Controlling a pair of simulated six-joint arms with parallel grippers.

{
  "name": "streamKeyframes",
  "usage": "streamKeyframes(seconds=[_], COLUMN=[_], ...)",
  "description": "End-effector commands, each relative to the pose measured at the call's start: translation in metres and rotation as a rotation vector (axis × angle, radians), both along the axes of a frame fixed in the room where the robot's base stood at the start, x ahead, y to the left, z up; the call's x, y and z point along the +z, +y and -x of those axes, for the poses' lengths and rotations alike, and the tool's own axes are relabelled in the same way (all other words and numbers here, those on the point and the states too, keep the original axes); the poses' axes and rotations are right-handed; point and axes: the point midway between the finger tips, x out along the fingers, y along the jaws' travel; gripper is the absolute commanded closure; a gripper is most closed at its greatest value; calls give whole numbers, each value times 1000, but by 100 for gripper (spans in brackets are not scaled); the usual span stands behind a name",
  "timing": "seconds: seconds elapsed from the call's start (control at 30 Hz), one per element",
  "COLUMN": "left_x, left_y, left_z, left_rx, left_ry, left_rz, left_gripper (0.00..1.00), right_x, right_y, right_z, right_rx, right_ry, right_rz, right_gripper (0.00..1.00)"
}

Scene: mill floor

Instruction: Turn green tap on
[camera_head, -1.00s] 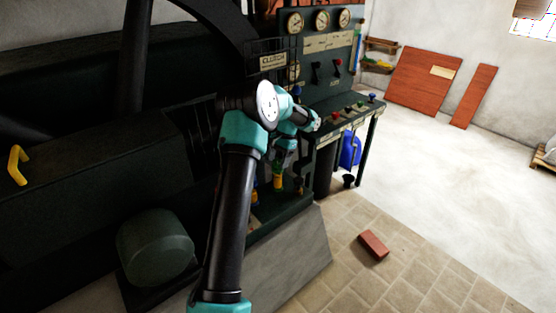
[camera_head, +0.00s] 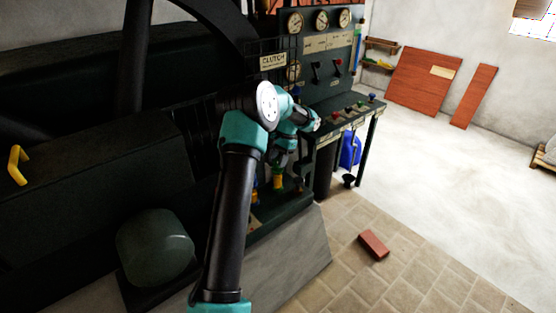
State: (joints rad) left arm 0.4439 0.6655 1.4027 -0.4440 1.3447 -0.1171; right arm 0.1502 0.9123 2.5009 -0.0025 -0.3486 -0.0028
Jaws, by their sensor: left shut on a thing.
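My left gripper (camera_head: 280,165) points down at the low ledge of the dark green machine, under my teal wrist. It is small and partly hidden by my own arm. It is shut on the top of a tap, seemingly the green tap (camera_head: 278,182), whose yellow lower part shows just below the jaws. How far the handle is turned cannot be made out. Another fitting with a yellow part (camera_head: 255,194) stands to its left, close to my forearm. My right gripper is not in view.
A panel (camera_head: 325,45) with gauges and levers rises behind, above a shelf of coloured knobs (camera_head: 349,110). A blue container (camera_head: 350,152) and a small black cup (camera_head: 348,181) are below. A brick (camera_head: 374,244) lies on the open paved floor.

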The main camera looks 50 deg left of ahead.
Motion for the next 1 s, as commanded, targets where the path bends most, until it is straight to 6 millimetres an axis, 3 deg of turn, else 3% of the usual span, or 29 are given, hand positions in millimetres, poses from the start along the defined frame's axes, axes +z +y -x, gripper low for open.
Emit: streamKeyframes(seconds=[0.27, 1.0], left_x=[1, 1], left_y=[1, 2], left_z=[0, 1], left_rx=[105, 601], left_ry=[-1, -2], left_rz=[-2, 0], left_gripper=[84, 84], right_x=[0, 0], right_y=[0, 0], right_z=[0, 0], right_rx=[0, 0], right_ry=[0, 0], right_rz=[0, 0], right_gripper=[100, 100])
